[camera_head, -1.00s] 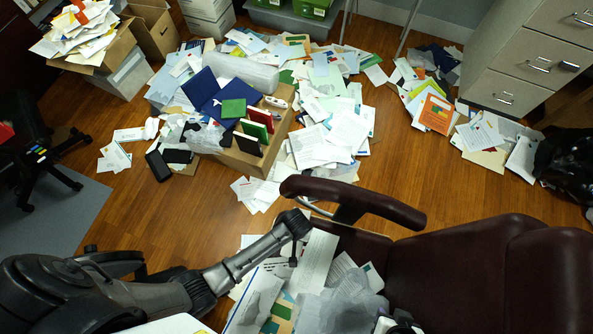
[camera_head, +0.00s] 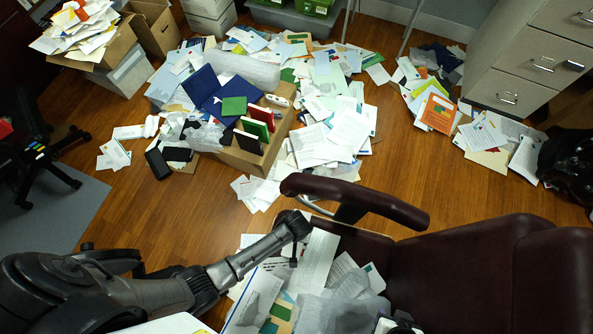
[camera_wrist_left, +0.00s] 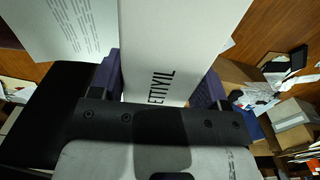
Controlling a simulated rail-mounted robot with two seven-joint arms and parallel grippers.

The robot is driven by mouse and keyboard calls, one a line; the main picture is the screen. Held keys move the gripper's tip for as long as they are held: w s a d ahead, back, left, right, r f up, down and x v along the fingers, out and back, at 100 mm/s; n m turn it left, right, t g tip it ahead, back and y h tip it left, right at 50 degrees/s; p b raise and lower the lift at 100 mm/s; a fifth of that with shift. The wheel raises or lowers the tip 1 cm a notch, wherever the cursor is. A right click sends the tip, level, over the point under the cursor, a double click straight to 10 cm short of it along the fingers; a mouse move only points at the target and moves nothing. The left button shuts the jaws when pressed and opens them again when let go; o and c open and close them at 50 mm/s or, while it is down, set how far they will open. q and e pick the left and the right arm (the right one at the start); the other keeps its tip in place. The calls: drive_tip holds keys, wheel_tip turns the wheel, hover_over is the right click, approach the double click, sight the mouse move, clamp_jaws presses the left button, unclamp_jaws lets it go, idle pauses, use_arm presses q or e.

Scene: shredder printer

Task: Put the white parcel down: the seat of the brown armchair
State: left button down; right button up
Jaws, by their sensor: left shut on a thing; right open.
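The white parcel (camera_wrist_left: 185,50), with dark block letters printed on it, is held between the purple fingers of my left gripper (camera_wrist_left: 160,85) in the left wrist view. The brown armchair (camera_head: 560,270) stands at the lower right of the head view. Its seat (camera_head: 350,242) is mostly covered with loose papers and crumpled wrapping. A small white and black part at the bottom edge seems to be my right gripper (camera_head: 398,327), largely cut off, open, above the seat's papers.
The armchair's armrest (camera_head: 355,200) rises along the seat's far side. A cardboard box (camera_head: 255,160) with books stands among scattered papers on the wooden floor. A filing cabinet (camera_head: 530,60) stands at upper right. A black office chair (camera_head: 40,150) is at left.

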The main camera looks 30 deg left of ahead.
use_arm(q)
drive_tip(key=shift+c, duration=0.6)
unclamp_jaws()
wheel_tip(320, 180, up, 12)
drive_tip(key=p, duration=0.4)
drive_tip(key=shift+r+p, duration=0.15)
drive_tip(key=shift+p, duration=0.2)
drive_tip(key=s+a+r+m+t, duration=0.1)
drive_tip(key=s+a+r+m, duration=0.1)
drive_tip(key=s+a+r, duration=0.3)
drive_tip(key=s+a+r+m+t, duration=0.2)
drive_tip(key=s+a+r, duration=0.3)
drive_tip(key=r, duration=0.8)
drive_tip(key=shift+s+a+m+t, duration=0.25)
drive_tip(key=shift+a+m+t, duration=0.05)
drive_tip(key=shift+a, duration=0.85)
